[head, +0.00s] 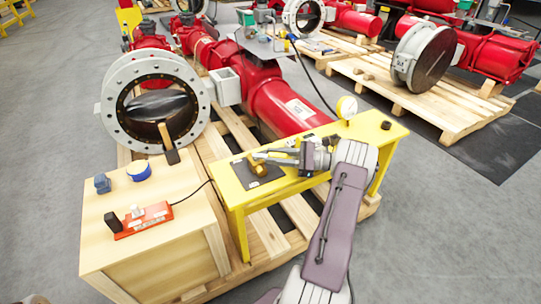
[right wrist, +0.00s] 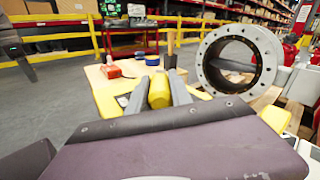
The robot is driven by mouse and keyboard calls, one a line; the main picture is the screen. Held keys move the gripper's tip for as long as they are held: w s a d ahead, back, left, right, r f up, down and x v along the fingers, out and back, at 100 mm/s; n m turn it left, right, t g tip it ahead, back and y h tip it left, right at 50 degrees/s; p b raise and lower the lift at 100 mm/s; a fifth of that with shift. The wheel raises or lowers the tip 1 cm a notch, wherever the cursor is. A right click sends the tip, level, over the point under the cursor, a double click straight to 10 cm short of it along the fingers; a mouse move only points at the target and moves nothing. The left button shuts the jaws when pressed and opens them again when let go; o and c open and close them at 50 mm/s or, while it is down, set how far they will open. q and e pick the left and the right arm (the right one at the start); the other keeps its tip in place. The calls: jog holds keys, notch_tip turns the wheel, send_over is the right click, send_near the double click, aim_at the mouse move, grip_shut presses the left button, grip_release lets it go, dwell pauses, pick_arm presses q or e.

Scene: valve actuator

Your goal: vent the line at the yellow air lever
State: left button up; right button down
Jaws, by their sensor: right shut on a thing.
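The yellow air lever (head: 257,169) stands on a dark plate (head: 246,181) at the left end of the yellow bench (head: 232,196). My right gripper (head: 262,158) reaches it from the right, with its fingers at the lever's upper part. In the right wrist view the yellow lever (right wrist: 159,92) sits between the two grey fingers of my right gripper (right wrist: 158,84), which is shut on it. The fingers partly hide the lever, and its lower part is hard to make out. My left gripper does not show clearly in either view.
A round gauge (head: 346,107) and a dark knob (head: 386,125) are on the bench's right part. A wooden box (head: 150,245) at left carries a red device (head: 143,220), a blue lid (head: 138,171) and a hammer-like tool (head: 168,143). A large flanged valve (head: 112,112) stands behind.

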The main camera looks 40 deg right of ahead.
jog(key=c, duration=1.2)
grip_release()
jog(key=shift+o, duration=0.2)
jog(key=p+v, duration=0.2)
jog(key=v, duration=0.6)
jog(key=shift+r+p, duration=0.1)
jog(key=shift+p, duration=0.2)
jog(key=shift+s+d, duration=0.3)
jog(key=shift+s, duration=0.15)
